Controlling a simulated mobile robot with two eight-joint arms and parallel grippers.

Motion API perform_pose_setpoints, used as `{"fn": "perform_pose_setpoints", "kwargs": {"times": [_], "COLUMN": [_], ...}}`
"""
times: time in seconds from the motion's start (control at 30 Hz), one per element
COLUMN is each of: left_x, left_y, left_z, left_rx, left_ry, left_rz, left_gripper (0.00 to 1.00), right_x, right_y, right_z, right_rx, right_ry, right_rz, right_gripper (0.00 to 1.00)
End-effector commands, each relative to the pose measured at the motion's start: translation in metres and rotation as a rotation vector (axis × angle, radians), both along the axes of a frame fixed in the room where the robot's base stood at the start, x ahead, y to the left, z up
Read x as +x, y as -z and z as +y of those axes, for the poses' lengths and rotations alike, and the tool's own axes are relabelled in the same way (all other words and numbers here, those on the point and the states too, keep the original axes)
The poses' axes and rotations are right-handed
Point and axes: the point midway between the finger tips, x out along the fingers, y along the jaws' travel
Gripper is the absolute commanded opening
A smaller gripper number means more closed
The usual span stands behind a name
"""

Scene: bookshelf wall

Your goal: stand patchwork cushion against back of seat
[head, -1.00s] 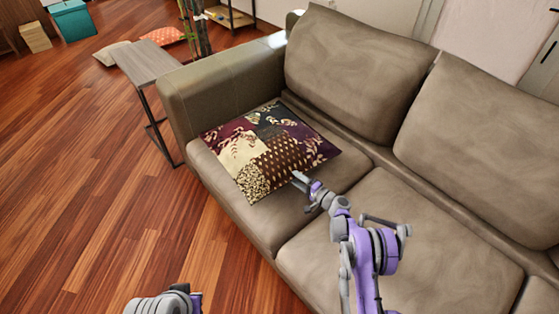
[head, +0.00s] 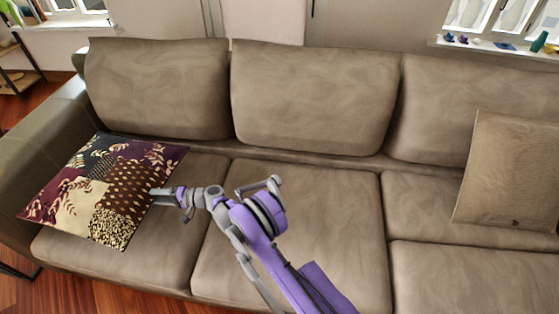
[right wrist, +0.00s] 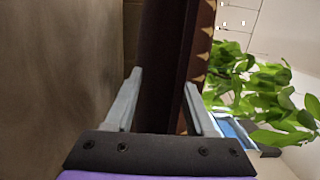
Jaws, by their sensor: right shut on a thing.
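The patchwork cushion (head: 105,190) is at the left end of the sofa, over the left seat (head: 160,255). It lies patterned face up, and its left corner overlaps the armrest (head: 40,150) in the head view. I cannot tell whether it is lifted off the seat. The left back of the seat (head: 160,90) stands behind it. My right gripper (head: 158,192) is shut on the cushion's right edge. In the right wrist view the cushion (right wrist: 165,50) runs edge-on between the fingers (right wrist: 160,90). My left gripper is out of view.
A plain brown cushion (head: 510,170) leans on the sofa back at the right. The middle seat (head: 310,220) is bare apart from my right arm crossing above it. Green leaves (right wrist: 260,90) show in the right wrist view.

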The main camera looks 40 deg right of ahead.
Motion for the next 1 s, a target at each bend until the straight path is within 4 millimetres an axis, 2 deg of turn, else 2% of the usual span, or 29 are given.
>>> {"fn": "perform_pose_setpoints", "kwargs": {"times": [0.63, 0.73, 0.87, 0.97, 1.0], "left_x": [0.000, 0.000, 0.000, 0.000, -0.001], "left_y": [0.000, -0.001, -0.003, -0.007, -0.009], "left_z": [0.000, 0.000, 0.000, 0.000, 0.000], "left_rx": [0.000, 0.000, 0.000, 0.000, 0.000], "left_ry": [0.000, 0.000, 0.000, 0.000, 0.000], "left_rz": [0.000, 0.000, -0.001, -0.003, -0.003], "left_gripper": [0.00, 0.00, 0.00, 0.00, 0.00], "right_x": [0.000, 0.000, -0.004, -0.011, -0.015], "right_y": [-0.001, -0.002, -0.006, -0.013, -0.016], "right_z": [0.000, -0.005, -0.033, -0.071, -0.089], "right_rx": [0.001, -0.004, -0.035, -0.080, -0.103], "right_ry": [0.000, 0.001, 0.007, 0.012, 0.013], "right_rz": [-0.001, -0.004, -0.023, -0.051, -0.065], "right_gripper": [0.00, 0.00, 0.00, 0.00, 0.00]}}
